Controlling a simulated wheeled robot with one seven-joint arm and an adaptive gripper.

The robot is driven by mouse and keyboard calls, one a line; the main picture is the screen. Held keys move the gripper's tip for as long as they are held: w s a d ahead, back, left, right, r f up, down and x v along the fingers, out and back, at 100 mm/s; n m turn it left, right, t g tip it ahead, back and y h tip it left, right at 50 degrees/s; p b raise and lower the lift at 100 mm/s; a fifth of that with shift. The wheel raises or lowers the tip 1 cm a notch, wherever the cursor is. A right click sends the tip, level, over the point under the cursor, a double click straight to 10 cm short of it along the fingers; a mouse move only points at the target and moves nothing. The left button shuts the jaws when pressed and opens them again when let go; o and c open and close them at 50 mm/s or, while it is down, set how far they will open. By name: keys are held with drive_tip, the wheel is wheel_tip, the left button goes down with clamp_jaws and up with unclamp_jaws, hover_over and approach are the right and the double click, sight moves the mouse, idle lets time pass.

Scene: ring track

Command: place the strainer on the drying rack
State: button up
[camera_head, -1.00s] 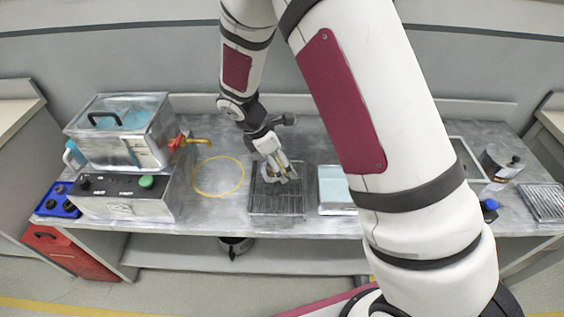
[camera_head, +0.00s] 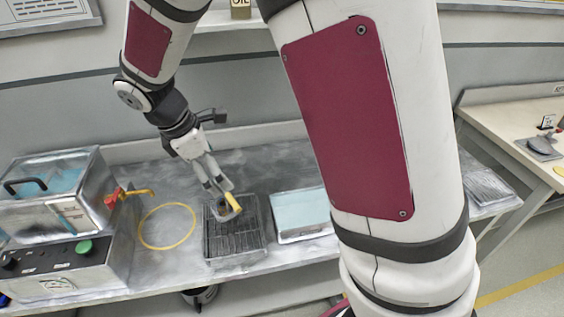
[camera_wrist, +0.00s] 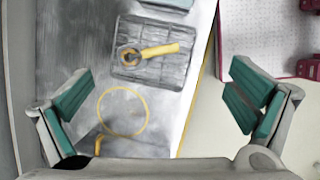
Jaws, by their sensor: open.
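The strainer (camera_wrist: 151,51) has a yellow handle and a small round dark head. It lies on the dark wire drying rack (camera_wrist: 140,76) in the wrist view. In the head view the strainer (camera_head: 234,204) shows at the far part of the rack (camera_head: 236,245), partly behind my fingers. My gripper (camera_wrist: 160,102) is open, with its green-padded fingers wide apart and nothing between them. In the head view my gripper (camera_head: 216,187) points down above the strainer and appears clear of it.
A yellow ring (camera_head: 141,231) lies on the bench left of the rack. A pale tray (camera_head: 300,222) is to its right. A metal bath unit with a red-and-yellow tap (camera_head: 112,201) stands at the left. A dark pot (camera_head: 200,297) sits below the bench.

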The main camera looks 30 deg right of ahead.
drive_tip(key=s+d+r+m+t+y, duration=0.1)
drive_tip(key=s+d+r+m, duration=0.1)
drive_tip(key=s+r+m, duration=0.25)
drive_tip(key=s+d+r+m+t+y, duration=0.1)
drive_tip(key=s+d+r+m, duration=0.25)
drive_tip(key=r, duration=0.25)
drive_tip(key=s+r+m+t+y, duration=0.1)
drive_tip(key=s+r+m, duration=0.1)
drive_tip(key=s+m, duration=0.2)
drive_tip(key=s+r+m+t+y, duration=0.1)
drive_tip(key=s+m, duration=0.3)
drive_tip(key=s, duration=0.6)
drive_tip(key=shift+s+d+r, duration=0.15)
drive_tip(key=shift+d+r, duration=0.1)
drive_tip(key=shift+r, duration=0.55)
